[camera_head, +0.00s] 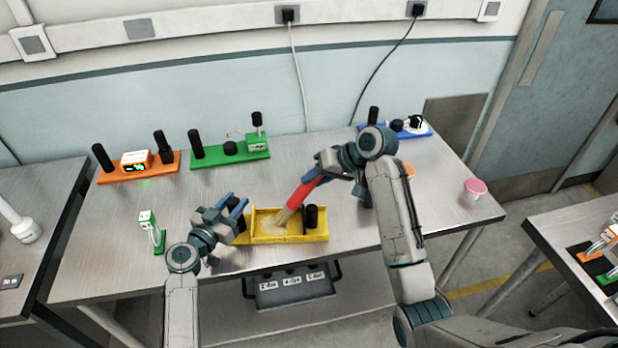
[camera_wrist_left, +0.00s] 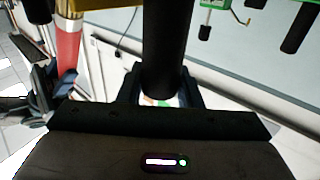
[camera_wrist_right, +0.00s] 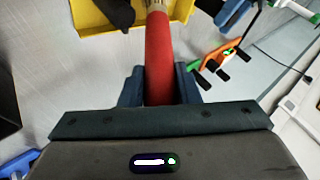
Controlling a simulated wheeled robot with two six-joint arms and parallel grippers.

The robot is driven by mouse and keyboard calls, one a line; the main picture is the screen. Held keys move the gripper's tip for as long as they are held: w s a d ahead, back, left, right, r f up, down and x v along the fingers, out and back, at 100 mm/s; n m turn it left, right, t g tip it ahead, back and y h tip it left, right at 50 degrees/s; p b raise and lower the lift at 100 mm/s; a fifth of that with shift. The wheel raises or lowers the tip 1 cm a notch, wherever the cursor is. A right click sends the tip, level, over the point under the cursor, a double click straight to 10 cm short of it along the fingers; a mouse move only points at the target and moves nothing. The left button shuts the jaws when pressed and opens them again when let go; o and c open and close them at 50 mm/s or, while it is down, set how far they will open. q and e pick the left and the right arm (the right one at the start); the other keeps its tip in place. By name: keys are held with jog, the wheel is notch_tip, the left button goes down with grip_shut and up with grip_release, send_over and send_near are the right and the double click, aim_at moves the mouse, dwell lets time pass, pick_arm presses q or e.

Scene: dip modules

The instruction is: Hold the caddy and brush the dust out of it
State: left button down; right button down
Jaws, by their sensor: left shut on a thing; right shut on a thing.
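The yellow caddy (camera_head: 290,238) sits at the table's front edge, with an open tray and black posts; it also shows in the right wrist view (camera_wrist_right: 95,14). My left gripper (camera_head: 236,206) is shut on a black post (camera_wrist_left: 166,45) at the caddy's left end. My right gripper (camera_head: 322,172) is shut on the red handle (camera_wrist_right: 158,60) of a brush (camera_head: 301,193). The brush is tilted, its pale bristles down at the tray. Whether the bristles touch the tray floor, and how much dust lies there, I cannot tell.
An orange module (camera_head: 137,168), a green module (camera_head: 229,155) and a blue module (camera_head: 402,131) stand along the back. A small green-and-white piece (camera_head: 152,230) is at left, a pink-lidded cup (camera_head: 474,189) at right. The table between the caddy and the back modules is mostly clear.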

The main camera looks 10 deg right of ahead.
jog(key=shift+s+d, duration=0.2)
jog(key=shift+d, duration=0.75)
jog(key=s, duration=0.1)
send_over(295, 198)
jog(key=shift+d, duration=0.15)
jog(key=shift+a+r, duration=0.1)
jog(key=shift+a, duration=0.1)
jog(key=s+d, duration=0.1)
jog(key=d, duration=0.6)
jog(key=shift+d, duration=0.2)
dwell(0.4)
jog(key=shift+r, duration=2.9)
